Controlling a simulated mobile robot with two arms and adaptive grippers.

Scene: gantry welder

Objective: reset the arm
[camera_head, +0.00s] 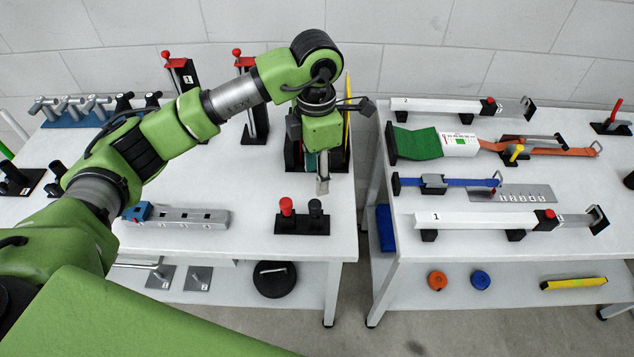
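My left arm (165,128) is green with black joints. It comes in from the lower left, rises over the left table and bends down at a black wrist joint near the back. My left gripper (322,182) hangs from the green wrist block, pointing down above the back right part of the left table. Its grey fingertip region shows in front of a dark stand, and I cannot tell whether the fingers are apart. I see no object held. A small black base with a red knob and a black knob (302,217) stands just below and in front of it. My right gripper is out of view.
The left table (250,180) also bears red-topped upright stands (182,72), a grey rail block (185,217) and a rack of grey tools (95,108). Across a gap, the right table (470,248) carries long white rails, a green mat and orange parts. Lower shelves hold discs.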

